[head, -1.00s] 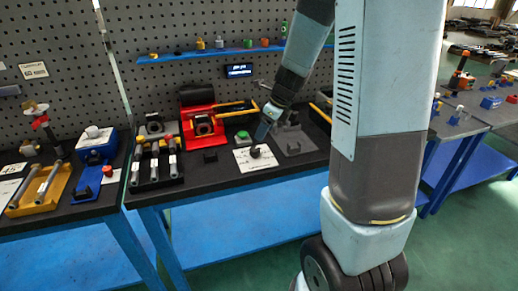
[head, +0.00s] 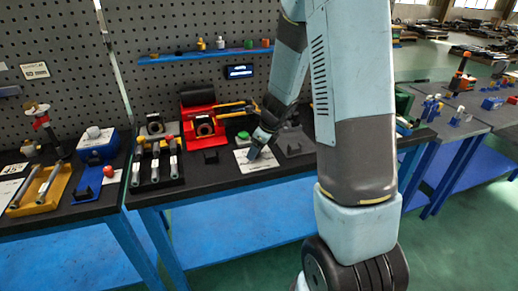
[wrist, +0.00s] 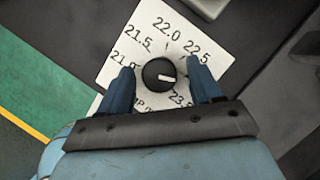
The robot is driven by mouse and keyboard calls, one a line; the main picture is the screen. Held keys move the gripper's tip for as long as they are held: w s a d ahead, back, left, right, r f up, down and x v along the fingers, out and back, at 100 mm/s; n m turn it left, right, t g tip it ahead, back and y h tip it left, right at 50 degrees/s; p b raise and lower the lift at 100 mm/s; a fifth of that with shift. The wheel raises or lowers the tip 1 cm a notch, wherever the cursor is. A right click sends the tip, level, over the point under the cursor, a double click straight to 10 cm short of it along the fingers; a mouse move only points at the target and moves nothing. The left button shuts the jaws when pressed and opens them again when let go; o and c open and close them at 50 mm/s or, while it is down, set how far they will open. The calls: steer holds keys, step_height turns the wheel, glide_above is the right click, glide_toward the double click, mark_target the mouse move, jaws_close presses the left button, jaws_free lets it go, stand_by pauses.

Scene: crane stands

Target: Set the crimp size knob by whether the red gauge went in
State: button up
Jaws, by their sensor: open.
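The crimp size knob (wrist: 158,73) is black and round with a white mark, on a white dial plate (wrist: 118,62) marked 21.0 to 23.5. The mark points right and slightly down, towards the right finger, between 22.5 and 23.5; the label there is hidden. My gripper (wrist: 160,66) is open, one blue finger on each side of the knob; contact cannot be told. In the head view my gripper (head: 256,148) is low over the plate (head: 243,167) and hides the knob. A black rack (head: 158,183) holds several grey rods; I cannot tell which is the red gauge.
A red device (head: 203,128) with a yellow handle stands behind the plate. A green button (head: 243,136) is close behind it, and a grey block (head: 292,142) to its right. A small lit display (head: 240,71) hangs on the pegboard.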

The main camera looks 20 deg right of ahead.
steer(key=c, duration=1.1)
steer(key=shift+o, duration=0.3)
steer(key=shift+d, duration=0.25)
steer(key=shift+a, duration=0.1)
steer(key=shift+n, duration=0.3)
